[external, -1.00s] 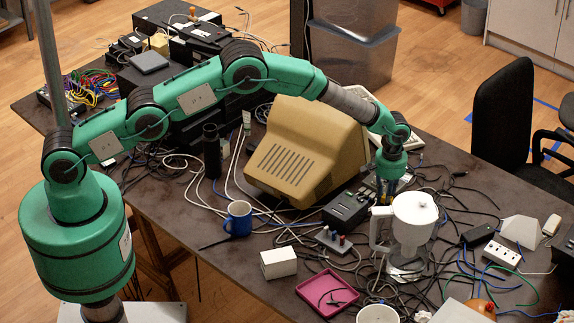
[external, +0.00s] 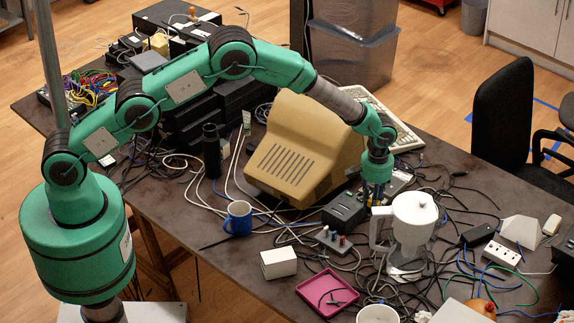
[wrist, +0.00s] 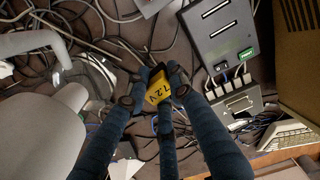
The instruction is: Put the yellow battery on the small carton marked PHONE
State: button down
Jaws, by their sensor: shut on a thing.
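My gripper (external: 375,197) hangs over the cluttered table between the beige monitor and the white jug. In the wrist view my blue fingers (wrist: 160,85) are closed around the yellow battery (wrist: 160,93), which reads "7.2 V". In the external view the battery is mostly hidden by my fingers. A small white carton (external: 279,263) sits on the table to the left of my gripper, near the front edge; its marking is too small to read.
The white jug (external: 412,225) stands right beside my gripper. A black device (external: 344,211) and a power strip (external: 334,240) lie to its left. A blue mug (external: 239,218) and a pink tray (external: 327,292) stand near the carton. The monitor (external: 300,150) is behind. Cables cover much of the table.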

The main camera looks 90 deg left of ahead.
jog(key=s+d+b, duration=0.1)
jog(key=s+d, duration=0.3)
jog(key=s, duration=1.1)
jog(key=s+d+r+m+b, duration=0.1)
jog(key=s+d, duration=0.3)
jog(key=s, duration=1.2)
jog(key=s+d+b, duration=0.1)
jog(key=s+d, duration=0.3)
jog(key=s, duration=1.1)
jog(key=shift+s+d+r+m+b, duration=0.15)
jog(key=shift+s+d+m+b, duration=0.1)
jog(key=shift+m+b, duration=0.15)
jog(key=shift+w, duration=0.1)
jog(key=b, duration=0.1)
send_over(278, 254)
jog(key=shift+d+f, duration=0.1)
jog(key=shift+f, duration=0.65)
jog(key=shift+f, duration=0.1)
jog(key=shift+f+b, duration=0.55)
jog(key=shift+f, duration=1.1)
jog(key=shift+f, duration=0.2)
